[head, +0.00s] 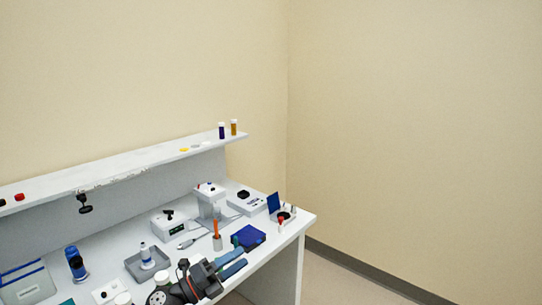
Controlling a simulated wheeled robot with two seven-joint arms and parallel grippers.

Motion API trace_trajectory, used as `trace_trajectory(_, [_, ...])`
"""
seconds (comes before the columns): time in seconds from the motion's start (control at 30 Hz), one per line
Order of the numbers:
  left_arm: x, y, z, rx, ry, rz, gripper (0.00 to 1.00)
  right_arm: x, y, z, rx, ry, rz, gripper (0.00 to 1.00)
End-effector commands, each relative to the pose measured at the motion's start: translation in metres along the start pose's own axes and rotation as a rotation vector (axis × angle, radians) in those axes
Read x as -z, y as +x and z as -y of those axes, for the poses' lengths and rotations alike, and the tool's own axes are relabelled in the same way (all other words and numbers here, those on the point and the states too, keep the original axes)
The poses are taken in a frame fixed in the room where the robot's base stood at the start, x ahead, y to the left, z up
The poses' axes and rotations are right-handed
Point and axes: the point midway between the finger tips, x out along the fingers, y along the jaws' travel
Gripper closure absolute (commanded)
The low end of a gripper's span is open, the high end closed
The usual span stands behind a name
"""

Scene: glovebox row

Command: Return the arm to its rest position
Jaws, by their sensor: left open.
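My left gripper (240,260) shows at the bottom centre, over the front edge of the white bench (262,262). Its two blue-grey fingers point right and are apart, with nothing seen between them. The dark arm behind it comes in from the lower left and hides part of the bench. A dark blue box (248,237) lies on the bench just beyond the fingers. My right gripper is not in view.
A grey tray (133,267) with a white bottle, a holder with orange sticks (217,241) and white instruments (171,223) stand behind the arm. A shelf (110,170) runs along the back. Free floor (350,285) lies right of the bench.

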Motion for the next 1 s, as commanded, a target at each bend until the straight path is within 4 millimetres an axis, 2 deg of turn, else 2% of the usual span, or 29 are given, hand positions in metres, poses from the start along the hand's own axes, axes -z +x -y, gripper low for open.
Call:
trace_trajectory(0.13, [-0.008, -0.018, -0.002, 0.048, -0.223, 0.274, 0.52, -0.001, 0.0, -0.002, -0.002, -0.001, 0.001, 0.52])
trace_trajectory(0.23, [-0.015, -0.039, -0.013, 0.053, -0.373, 0.46, 0.52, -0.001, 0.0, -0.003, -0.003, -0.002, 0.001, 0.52])
trace_trajectory(0.37, [-0.016, -0.075, -0.035, 0.03, -0.573, 0.698, 0.52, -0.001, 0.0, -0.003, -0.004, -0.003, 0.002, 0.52])
trace_trajectory(0.47, [-0.008, -0.109, -0.058, -0.009, -0.728, 0.878, 0.52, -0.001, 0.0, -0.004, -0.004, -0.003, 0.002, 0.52])
trace_trajectory(0.57, [0.008, -0.145, -0.083, -0.068, -0.882, 1.053, 0.52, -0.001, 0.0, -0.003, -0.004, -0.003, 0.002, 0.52])
trace_trajectory(0.67, [0.034, -0.183, -0.107, -0.147, -1.033, 1.221, 0.52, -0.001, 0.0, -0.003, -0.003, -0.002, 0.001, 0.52])
trace_trajectory(0.8, [0.085, -0.236, -0.134, -0.288, -1.241, 1.44, 0.52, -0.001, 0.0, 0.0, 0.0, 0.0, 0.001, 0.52])
trace_trajectory(0.9, [0.124, -0.267, -0.145, -0.393, -1.364, 1.565, 0.52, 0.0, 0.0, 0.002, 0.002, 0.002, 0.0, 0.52])
trace_trajectory(1.0, [0.154, -0.288, -0.149, -0.479, -1.451, 1.651, 0.52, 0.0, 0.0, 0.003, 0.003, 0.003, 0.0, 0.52])
